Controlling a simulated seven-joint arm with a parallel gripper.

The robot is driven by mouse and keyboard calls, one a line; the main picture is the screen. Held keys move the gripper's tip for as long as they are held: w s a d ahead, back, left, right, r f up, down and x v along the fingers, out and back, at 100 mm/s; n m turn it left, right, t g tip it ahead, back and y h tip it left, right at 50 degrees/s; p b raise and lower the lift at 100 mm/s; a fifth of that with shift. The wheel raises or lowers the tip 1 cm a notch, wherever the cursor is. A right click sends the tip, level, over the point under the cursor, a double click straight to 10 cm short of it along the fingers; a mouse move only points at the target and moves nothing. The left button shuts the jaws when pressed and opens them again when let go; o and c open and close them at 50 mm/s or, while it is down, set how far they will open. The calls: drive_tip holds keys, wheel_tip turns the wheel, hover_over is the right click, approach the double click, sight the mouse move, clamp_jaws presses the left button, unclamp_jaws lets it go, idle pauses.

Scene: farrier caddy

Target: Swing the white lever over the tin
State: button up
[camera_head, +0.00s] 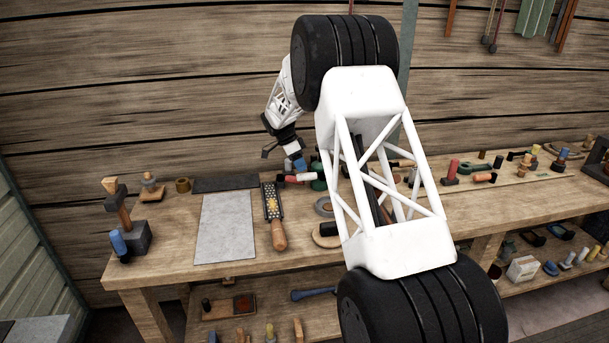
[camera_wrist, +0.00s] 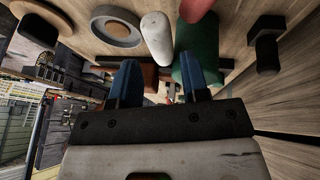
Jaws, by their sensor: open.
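A white rounded bar, which looks like the white lever (camera_head: 305,177), lies among small items at the back middle of the bench. In the wrist view the white lever (camera_wrist: 157,38) is just beyond my fingertips, apart from them. My gripper (camera_head: 298,164) has blue fingers and points down there; in the wrist view my gripper (camera_wrist: 160,75) is open with nothing clasped. A dark green body (camera_wrist: 196,52) is close beside the lever and near one finger. I cannot tell whether it is the tin. The lever's pivot is not clear.
A grey ring (camera_wrist: 117,27) lies on the lever's other side. A rasp (camera_head: 274,213) and grey sheet (camera_head: 226,228) lie to the left on the bench (camera_head: 170,262). My arm hides part of the bench's middle. A dark block-like tool (camera_wrist: 267,42) stands right in the wrist view.

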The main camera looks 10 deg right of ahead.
sight(312, 177)
drive_tip(key=shift+x, duration=2.3)
clamp_jaws()
